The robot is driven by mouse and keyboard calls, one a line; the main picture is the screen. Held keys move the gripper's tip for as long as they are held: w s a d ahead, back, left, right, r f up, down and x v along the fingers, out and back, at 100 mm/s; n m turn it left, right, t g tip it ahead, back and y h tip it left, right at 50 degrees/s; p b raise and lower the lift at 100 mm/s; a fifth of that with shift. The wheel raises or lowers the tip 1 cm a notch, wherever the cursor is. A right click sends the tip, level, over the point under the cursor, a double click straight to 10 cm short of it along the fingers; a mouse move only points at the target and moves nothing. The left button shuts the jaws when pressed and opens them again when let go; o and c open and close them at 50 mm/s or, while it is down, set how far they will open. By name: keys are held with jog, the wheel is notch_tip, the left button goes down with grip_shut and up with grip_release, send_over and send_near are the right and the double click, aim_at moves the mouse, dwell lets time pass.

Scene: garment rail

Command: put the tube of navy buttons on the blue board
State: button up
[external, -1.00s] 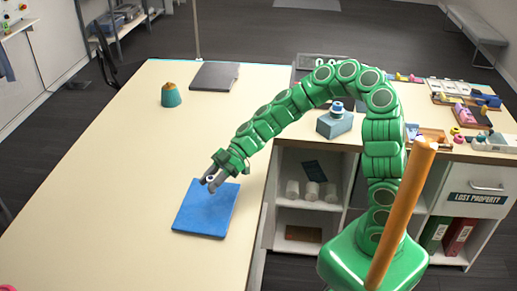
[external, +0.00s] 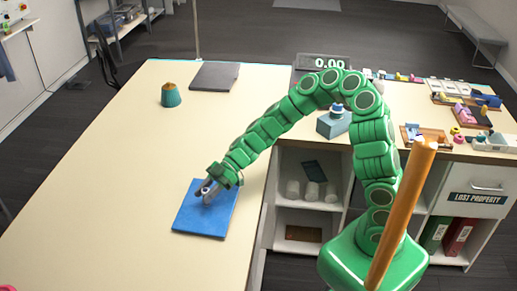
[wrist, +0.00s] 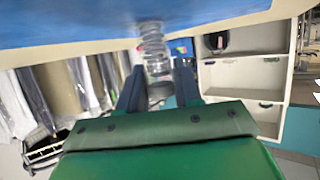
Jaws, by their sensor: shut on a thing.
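The blue board (external: 207,222) lies flat on the cream table near its right edge. Its blue surface (wrist: 120,20) also fills the top of the wrist view. My gripper (external: 206,191) is over the upper middle of the board, pointing down and left. In the wrist view my gripper (wrist: 157,75) is shut on a clear ribbed tube (wrist: 152,42), whose far end reaches the blue surface. I cannot tell whether it touches the board. The buttons' colour is not clear, and the fingers partly hide the tube.
A dark grey board (external: 215,76) and a teal cone-shaped item with a tan top (external: 171,95) are at the back of the table. Trays of small items (external: 470,105) lie far right. The table left of the board is clear.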

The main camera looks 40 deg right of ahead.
jog(key=shift+f, duration=0.1)
jog(key=o, duration=1)
jog(key=v, duration=1.2)
jog(key=shift+s+r, duration=0.1)
jog(key=shift+r, duration=0.15)
